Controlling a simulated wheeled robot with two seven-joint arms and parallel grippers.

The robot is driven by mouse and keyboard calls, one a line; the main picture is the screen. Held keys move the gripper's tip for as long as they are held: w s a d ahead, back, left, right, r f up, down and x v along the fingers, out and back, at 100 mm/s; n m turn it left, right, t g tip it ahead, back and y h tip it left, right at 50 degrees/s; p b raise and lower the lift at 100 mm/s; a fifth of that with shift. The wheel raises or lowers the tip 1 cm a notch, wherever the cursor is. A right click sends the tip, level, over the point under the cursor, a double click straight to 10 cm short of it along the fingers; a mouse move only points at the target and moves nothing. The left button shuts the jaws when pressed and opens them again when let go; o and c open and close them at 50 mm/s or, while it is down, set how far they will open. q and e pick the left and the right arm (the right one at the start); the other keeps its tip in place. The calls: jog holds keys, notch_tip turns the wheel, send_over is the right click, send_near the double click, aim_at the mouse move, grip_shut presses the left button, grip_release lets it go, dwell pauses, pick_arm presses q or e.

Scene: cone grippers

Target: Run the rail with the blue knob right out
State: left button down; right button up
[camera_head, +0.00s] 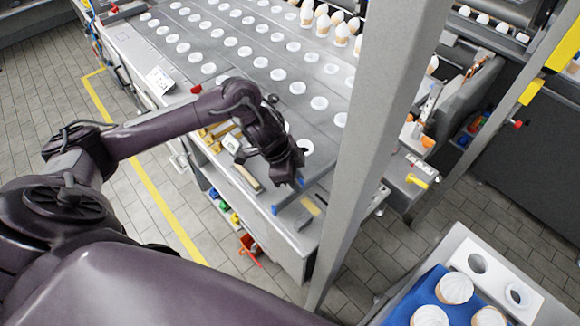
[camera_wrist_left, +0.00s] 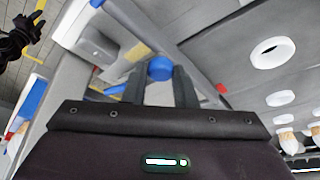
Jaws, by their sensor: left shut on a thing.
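My left gripper (camera_head: 296,176) is over the near edge of the grey worktable, its fingers pointing down. In the left wrist view the blue knob (camera_wrist_left: 160,68) shows between the fingertips of this gripper (camera_wrist_left: 160,82), which are shut on it. In the head view only a small bit of blue shows beneath the fingers. A grey rail (camera_wrist_left: 128,28) runs slantwise from beside the knob to a blue end piece (camera_wrist_left: 97,3). That blue end piece (camera_head: 275,210) also shows at the table's near edge.
The worktable (camera_head: 225,72) carries rows of white rings (camera_head: 319,103) and several cones at the back. A grey upright post (camera_head: 375,130) stands just right of my left gripper. A grey block (camera_head: 297,217) lies near the table's front corner. A blue tray (camera_head: 405,306) is at lower right.

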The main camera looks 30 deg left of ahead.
pick_arm(q)
jog(key=shift+d+r, duration=0.1)
jog(key=shift+d, duration=0.3)
jog(key=shift+a, duration=0.55)
jog(key=c, duration=1.6)
grip_release()
jog(key=o, duration=0.4)
jog(key=shift+d, duration=0.2)
pick_arm(e)
jog(key=shift+w+a+r, duration=0.2)
jog(key=shift+a+r, duration=0.05)
jog(key=shift+a, duration=0.25)
pick_arm(q)
jog(key=shift+a, duration=0.15)
jog(key=shift+a+r, duration=0.2)
jog(key=b+v, duration=0.1)
jog(key=v, duration=0.6)
jog(key=shift+d+b, duration=0.15)
jog(key=shift+b, duration=0.25)
pick_arm(e)
jog(key=shift+d+f, duration=0.4)
jog(key=shift+f, duration=0.4)
